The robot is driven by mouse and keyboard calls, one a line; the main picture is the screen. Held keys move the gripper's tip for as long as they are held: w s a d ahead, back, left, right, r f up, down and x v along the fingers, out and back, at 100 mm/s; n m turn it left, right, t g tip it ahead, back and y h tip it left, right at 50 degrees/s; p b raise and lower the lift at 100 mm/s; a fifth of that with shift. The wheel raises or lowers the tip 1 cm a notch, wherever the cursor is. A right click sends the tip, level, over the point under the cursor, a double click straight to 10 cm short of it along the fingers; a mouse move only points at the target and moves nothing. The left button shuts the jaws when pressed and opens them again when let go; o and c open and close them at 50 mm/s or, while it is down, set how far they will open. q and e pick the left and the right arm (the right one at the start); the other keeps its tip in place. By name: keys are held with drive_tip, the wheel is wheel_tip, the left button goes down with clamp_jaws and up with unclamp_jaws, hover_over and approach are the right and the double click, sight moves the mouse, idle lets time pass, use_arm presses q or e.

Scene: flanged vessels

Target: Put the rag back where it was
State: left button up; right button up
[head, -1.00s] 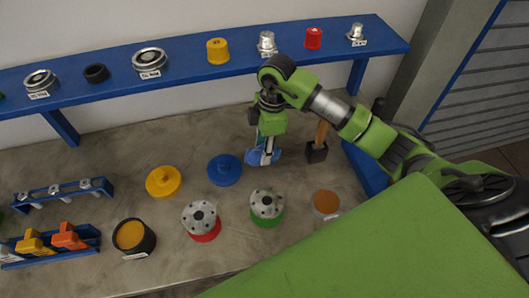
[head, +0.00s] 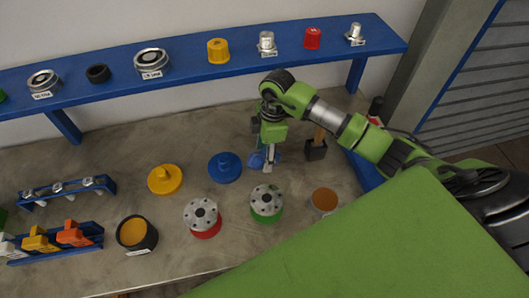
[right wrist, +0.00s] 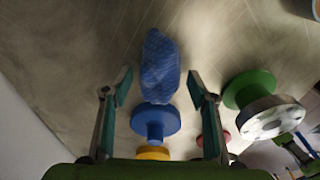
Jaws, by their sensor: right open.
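The blue rag (right wrist: 160,66) lies on the table, seen in the right wrist view just beyond and between my finger ends. In the head view the rag (head: 256,160) is partly hidden behind my right gripper (head: 267,163). My right gripper also shows in the right wrist view (right wrist: 160,88), its two fingers spread wide with nothing between them. How far above the rag the fingertips are I cannot tell. My left gripper is not in view.
Close by stand a blue flanged lid (head: 225,167), a green-based flange (head: 266,202) and a dark holder with a wooden handle (head: 316,148). A red-based flange (head: 203,216) and a yellow lid (head: 165,180) are further left. A blue shelf (head: 195,66) runs along the back.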

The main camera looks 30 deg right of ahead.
drive_tip(key=shift+r, duration=0.15)
wheel_tip(320, 180, up, 12)
drive_tip(key=d+b, duration=0.1)
drive_tip(key=b, duration=0.2)
drive_tip(key=shift+s+d, duration=0.2)
